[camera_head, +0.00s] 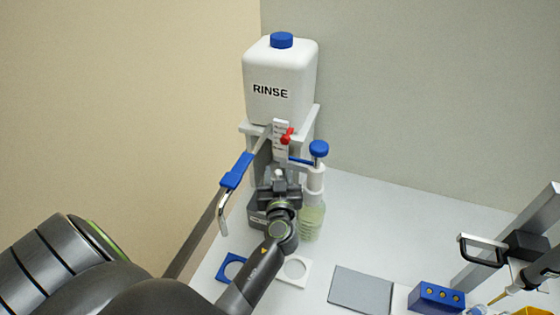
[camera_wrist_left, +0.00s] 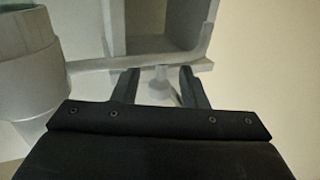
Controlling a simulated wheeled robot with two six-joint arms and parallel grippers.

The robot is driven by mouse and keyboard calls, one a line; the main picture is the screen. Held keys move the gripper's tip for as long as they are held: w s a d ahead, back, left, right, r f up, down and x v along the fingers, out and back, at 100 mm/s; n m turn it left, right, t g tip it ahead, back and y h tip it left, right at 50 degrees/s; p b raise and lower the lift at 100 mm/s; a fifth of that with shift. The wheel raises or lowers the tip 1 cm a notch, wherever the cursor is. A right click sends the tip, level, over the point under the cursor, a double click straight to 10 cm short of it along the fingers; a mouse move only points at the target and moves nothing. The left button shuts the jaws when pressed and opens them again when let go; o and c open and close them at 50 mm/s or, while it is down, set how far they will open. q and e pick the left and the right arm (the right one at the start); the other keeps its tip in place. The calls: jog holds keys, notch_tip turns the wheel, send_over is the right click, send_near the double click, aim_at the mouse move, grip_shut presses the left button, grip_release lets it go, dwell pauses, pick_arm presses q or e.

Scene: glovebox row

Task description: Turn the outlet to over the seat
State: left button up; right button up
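The outlet, a metal tube with a blue sleeve (camera_head: 236,171), reaches left and forward from below the white RINSE tank (camera_head: 281,85). Its bent bare tip (camera_head: 223,214) hangs at the left. A blue ring-shaped seat (camera_head: 232,267) and a white ring-shaped one (camera_head: 294,268) lie on the bench; I cannot tell which is meant. My left gripper (camera_head: 279,178) is in front of the tank stand, right of the outlet tip and apart from the sleeve. In the left wrist view its fingers (camera_wrist_left: 160,88) are spread, with a small pale knob between or beyond them. My right gripper is not in view.
A blue-capped pump bottle (camera_head: 312,219) stands close right of my left gripper. A grey mat (camera_head: 361,291), a blue block (camera_head: 436,297) and a clamp stand (camera_head: 525,245) are at the right. The back right bench is clear.

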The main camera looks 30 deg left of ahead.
pick_arm(q)
jog(key=shift+r, duration=0.15)
grip_shut()
dwell(0.4)
